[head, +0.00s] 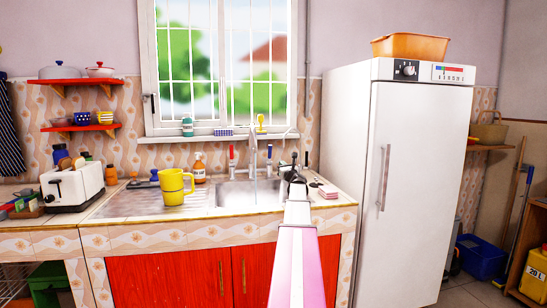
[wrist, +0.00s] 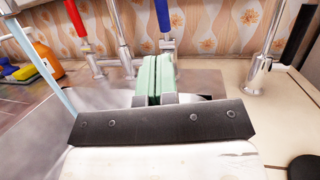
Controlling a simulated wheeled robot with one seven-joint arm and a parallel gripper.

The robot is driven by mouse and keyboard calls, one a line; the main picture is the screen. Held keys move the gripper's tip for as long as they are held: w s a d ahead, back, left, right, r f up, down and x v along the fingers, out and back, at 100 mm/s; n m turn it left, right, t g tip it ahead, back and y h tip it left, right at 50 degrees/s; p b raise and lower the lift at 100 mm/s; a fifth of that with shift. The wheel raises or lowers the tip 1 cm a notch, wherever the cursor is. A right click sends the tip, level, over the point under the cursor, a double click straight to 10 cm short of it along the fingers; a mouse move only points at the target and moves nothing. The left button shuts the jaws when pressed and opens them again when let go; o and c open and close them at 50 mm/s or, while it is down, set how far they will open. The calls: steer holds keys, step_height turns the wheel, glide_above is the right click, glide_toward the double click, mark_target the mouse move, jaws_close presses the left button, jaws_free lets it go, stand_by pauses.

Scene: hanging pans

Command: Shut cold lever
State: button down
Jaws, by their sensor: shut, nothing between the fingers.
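The cold lever, with a blue handle (head: 269,152), stands upright on the right of the sink tap. It also shows at the top of the wrist view (wrist: 162,15). The red-handled lever (head: 232,152) is to its left and leans in the wrist view (wrist: 76,20). My gripper (head: 297,180) is over the right part of the sink. Its green fingers (wrist: 155,68) are shut and empty, pointing at the base of the blue lever. I cannot tell whether they touch it. A pale blue streak, likely running water (wrist: 40,62), falls into the basin at left.
The curved tap spout (head: 253,150) rises between the levers. A yellow mug (head: 174,187) and an orange bottle (head: 199,167) stand left of the basin. A slim metal tap (wrist: 262,65) stands right of my fingers. The white fridge (head: 420,180) is close on the right.

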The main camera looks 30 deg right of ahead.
mark_target(271, 150)
steer(key=x, duration=1.4)
steer(key=shift+s+d, duration=0.1)
steer(key=shift+d, duration=0.05)
steer(key=shift+w+d+r, duration=0.1)
steer(key=shift+w+r, duration=0.2)
steer(key=shift+w, duration=0.1)
